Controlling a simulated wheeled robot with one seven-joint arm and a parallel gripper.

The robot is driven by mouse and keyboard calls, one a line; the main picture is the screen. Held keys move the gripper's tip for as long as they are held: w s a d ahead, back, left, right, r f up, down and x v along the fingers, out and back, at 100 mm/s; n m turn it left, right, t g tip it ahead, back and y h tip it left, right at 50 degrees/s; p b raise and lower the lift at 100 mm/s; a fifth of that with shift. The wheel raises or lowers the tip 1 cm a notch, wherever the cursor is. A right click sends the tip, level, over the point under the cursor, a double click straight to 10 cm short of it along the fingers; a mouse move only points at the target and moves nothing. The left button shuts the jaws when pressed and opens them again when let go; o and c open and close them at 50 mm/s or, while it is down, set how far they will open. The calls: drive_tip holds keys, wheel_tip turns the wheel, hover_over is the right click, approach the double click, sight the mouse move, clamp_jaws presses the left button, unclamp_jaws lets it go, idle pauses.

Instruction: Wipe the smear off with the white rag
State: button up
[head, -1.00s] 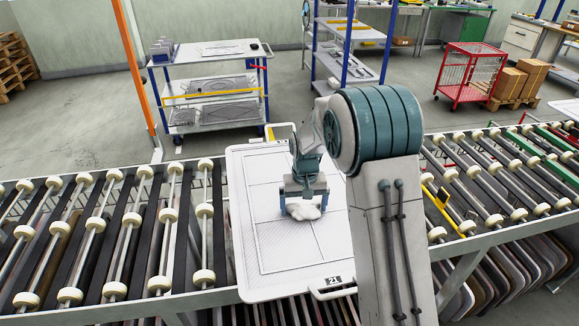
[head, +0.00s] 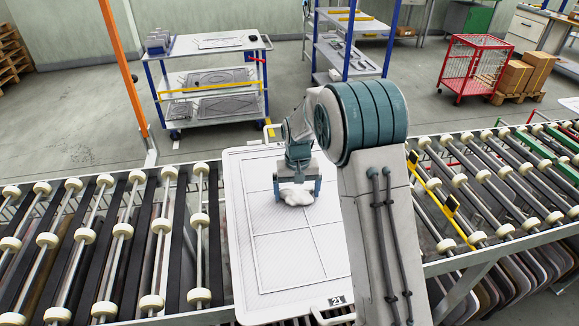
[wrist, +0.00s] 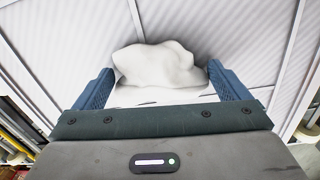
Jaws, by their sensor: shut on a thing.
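The white rag (head: 297,195) is bunched up between the fingers of my gripper (head: 297,188), at the surface of a white panel marked 21 (head: 262,278). In the wrist view the rag (wrist: 160,66) spans the space between the two blue fingers of my gripper (wrist: 162,85). My gripper is shut on it. Whether the rag presses on the panel or sits just above it is hard to tell. No smear can be made out on the visible panel; part of the panel is hidden behind my arm and the rag.
The panel lies across a roller conveyor (head: 110,240) with rollers on both sides. A shelf trolley (head: 208,85) stands behind, left of a blue-post rack (head: 350,55). A red cage cart (head: 472,68) and cardboard boxes (head: 522,75) stand at the back right.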

drive_tip(key=r, duration=0.1)
drive_tip(key=r+p, duration=0.1)
drive_tip(key=r, duration=0.2)
drive_tip(key=shift+s, duration=0.3)
drive_tip(key=shift+w+r+p, duration=0.2)
drive_tip(key=shift+r+p, duration=0.4)
drive_tip(key=shift+r, duration=0.1)
drive_tip(key=shift+s+r+p, duration=0.1)
drive_tip(key=shift+r+p, duration=0.65)
drive_tip(key=shift+r, duration=0.6)
